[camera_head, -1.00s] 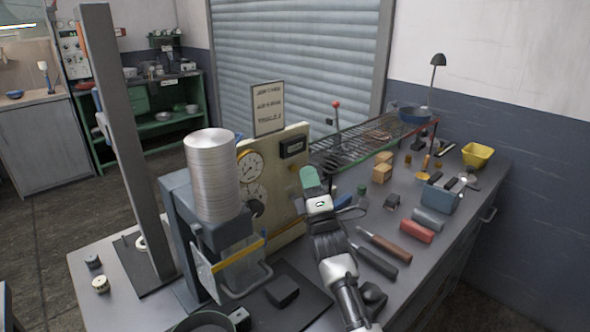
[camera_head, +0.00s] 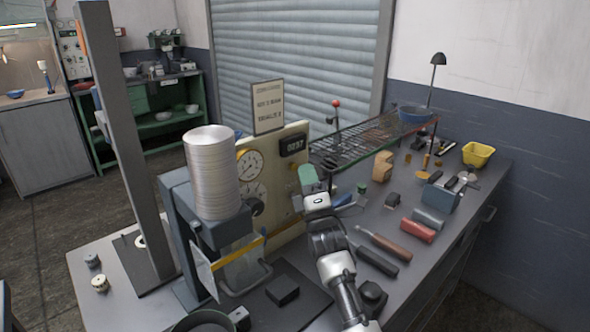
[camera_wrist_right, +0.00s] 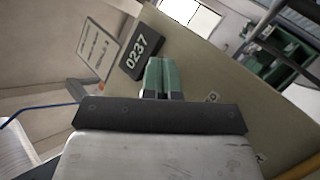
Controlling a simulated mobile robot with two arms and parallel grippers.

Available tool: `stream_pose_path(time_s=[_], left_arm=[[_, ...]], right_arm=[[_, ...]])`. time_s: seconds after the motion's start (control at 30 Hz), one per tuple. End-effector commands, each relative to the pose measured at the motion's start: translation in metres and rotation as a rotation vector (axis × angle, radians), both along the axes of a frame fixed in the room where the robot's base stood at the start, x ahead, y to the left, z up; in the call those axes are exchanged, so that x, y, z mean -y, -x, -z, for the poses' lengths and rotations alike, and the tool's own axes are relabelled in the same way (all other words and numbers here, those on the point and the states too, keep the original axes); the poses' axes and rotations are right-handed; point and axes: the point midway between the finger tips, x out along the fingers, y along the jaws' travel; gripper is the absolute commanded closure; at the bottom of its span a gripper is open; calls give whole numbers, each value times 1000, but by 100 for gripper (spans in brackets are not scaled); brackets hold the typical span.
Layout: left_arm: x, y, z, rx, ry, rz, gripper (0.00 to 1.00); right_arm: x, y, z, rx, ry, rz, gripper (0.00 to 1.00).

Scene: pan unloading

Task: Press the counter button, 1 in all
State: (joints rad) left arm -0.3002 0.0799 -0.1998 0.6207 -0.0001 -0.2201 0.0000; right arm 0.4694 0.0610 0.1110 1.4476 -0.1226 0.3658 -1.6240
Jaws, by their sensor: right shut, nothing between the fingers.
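The counter (camera_head: 293,145) is a dark box with white digits at the top right of the cream gauge panel (camera_head: 289,224). In the right wrist view the counter (camera_wrist_right: 140,54) reads 0237. My right gripper (camera_head: 309,176) is shut and empty, its green fingertips in front of the panel's right part, below the counter. In the right wrist view the shut fingers (camera_wrist_right: 160,75) point at the panel close to the counter's lower edge. I cannot tell whether they touch it. No button can be made out clearly; the fingers may hide it. My left gripper is not in view.
A tall stack of pans (camera_head: 211,175) stands left of the panel, and a sign (camera_head: 268,108) rises above it. A wire rack (camera_head: 370,140) lies behind my right gripper. Screwdriver-like tools (camera_head: 383,246), a red block (camera_head: 418,230) and a blue-grey box (camera_head: 441,197) lie to the right.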

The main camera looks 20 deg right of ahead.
Motion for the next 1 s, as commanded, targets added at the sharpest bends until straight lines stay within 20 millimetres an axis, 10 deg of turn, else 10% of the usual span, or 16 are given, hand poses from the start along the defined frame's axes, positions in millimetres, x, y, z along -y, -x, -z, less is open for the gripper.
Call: stream_pose_path(time_s=[1.0], left_arm=[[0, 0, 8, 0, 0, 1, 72]], right_arm=[[-3, -9, 0, 0, -1, 0, 100]])
